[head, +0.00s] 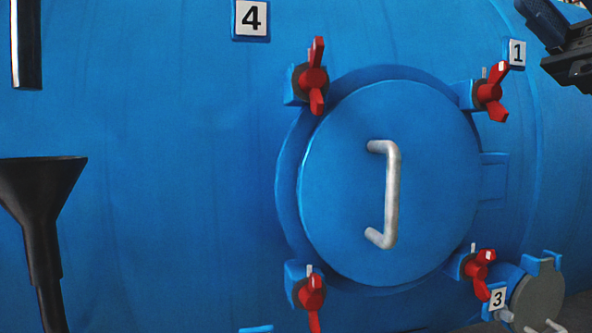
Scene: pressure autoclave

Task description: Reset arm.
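My gripper (560,50) shows only in part, as dark blocky pieces at the top right edge of the head view. It is close to the number 1 plate (516,53) in the picture, and no held object shows. I cannot tell whether it is open or shut. The blue autoclave (190,180) fills most of the view. Its round door (345,220) lies against the opening and has a grey bar handle (392,195).
Red wing nuts stand around the door at upper left (313,82), upper right (490,93), lower left (311,293) and lower right (476,268). A small grey hatch (540,300) is at lower right.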

